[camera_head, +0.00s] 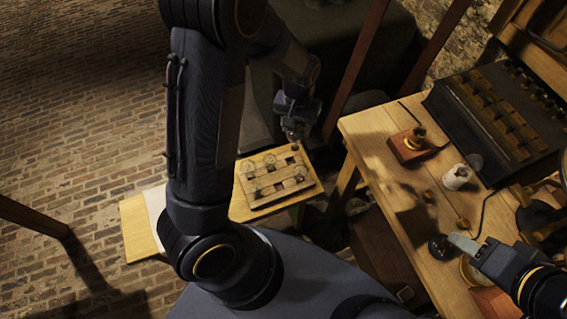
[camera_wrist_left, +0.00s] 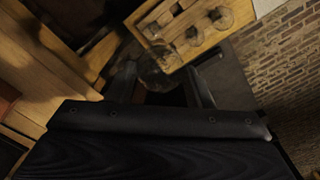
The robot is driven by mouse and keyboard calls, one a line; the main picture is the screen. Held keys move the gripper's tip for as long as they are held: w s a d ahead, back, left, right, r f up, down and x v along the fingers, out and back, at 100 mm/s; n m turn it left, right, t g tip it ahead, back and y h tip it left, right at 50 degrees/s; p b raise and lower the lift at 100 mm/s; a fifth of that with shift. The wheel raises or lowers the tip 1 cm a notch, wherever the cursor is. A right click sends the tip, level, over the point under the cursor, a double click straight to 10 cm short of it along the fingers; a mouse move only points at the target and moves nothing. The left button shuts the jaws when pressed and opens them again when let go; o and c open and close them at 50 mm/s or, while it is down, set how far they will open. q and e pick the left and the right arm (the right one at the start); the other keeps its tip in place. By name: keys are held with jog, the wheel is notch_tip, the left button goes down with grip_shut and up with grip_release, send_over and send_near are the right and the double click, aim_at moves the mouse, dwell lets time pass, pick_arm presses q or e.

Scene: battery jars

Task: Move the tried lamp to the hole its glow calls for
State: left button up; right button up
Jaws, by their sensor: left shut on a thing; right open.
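My left gripper (camera_head: 293,135) is shut on a glass lamp (camera_wrist_left: 160,68), which shows between its fingers in the left wrist view. In the head view it hangs over the back right part of a wooden lamp board (camera_head: 279,195), and the lamp is too small and dark to make out. The lamp looks unlit. Several other clear round lamps (camera_head: 248,168) sit in the board, also seen in the wrist view (camera_wrist_left: 221,17). Dark holes (camera_head: 289,161) show in the board. My right gripper (camera_head: 455,243) is open and empty over the workbench, beside a dark round knob-like piece (camera_head: 438,249).
The workbench (camera_head: 375,130) carries a small reddish wooden block with a brass fitting (camera_head: 412,145), a white jar-like piece (camera_head: 457,177) and a large dark case (camera_head: 495,115). The lamp board stands on a low wooden table (camera_head: 135,230) with a pale sheet. Dark posts rise behind.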

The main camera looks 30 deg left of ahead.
pick_arm(q)
jog(key=s+a+f+n+b, duration=0.2)
jog(key=f+n+b, duration=0.1)
jog(key=f+b, duration=0.9)
jog(key=s+a+f+n+b, duration=0.1)
jog(key=a+f+n+b, duration=0.1)
jog(key=f+b, duration=0.9)
jog(key=shift+s+f+n+b, duration=0.35)
jog(key=shift+s+n+b, duration=0.05)
jog(key=shift+n, duration=0.2)
jog(key=shift+f+b, duration=1.25)
jog(key=shift+f, duration=0.4)
jog(key=o, duration=1.2)
jog(key=shift+c, duration=0.2)
jog(key=shift+r, duration=0.1)
notch_tip(320, 180, up, 8)
jog(key=p, duration=0.2)
